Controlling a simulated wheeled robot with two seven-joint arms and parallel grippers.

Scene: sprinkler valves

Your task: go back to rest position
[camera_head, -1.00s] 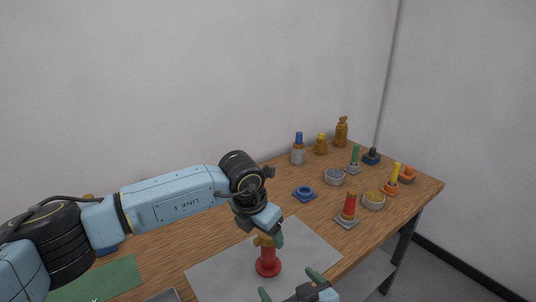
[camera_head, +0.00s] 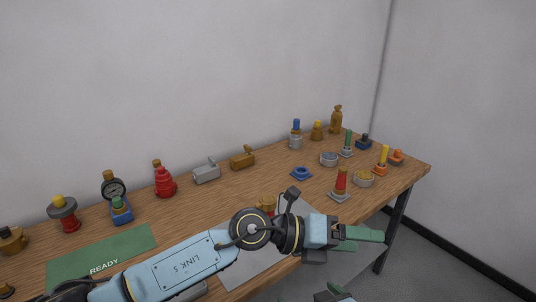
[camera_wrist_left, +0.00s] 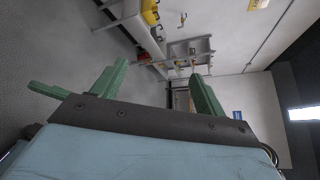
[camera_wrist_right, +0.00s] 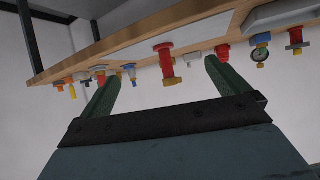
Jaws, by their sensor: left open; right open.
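My left arm reaches across the lower middle of the head view. My left gripper (camera_head: 366,240) is at its right end, past the front edge of the table, with green fingers and nothing held. In the left wrist view its fingers (camera_wrist_left: 158,72) are spread and empty. My right gripper (camera_head: 336,293) shows only in part at the bottom edge of the head view. In the right wrist view its fingers (camera_wrist_right: 160,72) are apart and empty. A red valve with a brass top (camera_head: 266,202) is mostly hidden behind my left arm; it also shows upside down in the right wrist view (camera_wrist_right: 164,56), clear of the fingers.
The wooden table (camera_head: 225,200) carries a grey mat (camera_head: 240,272) and a green READY mat (camera_head: 75,267). A gauge (camera_head: 114,188), a red valve (camera_head: 164,182) and grey and brass blocks line its back. Several coloured parts, including a red-topped one (camera_head: 341,181), stand at right.

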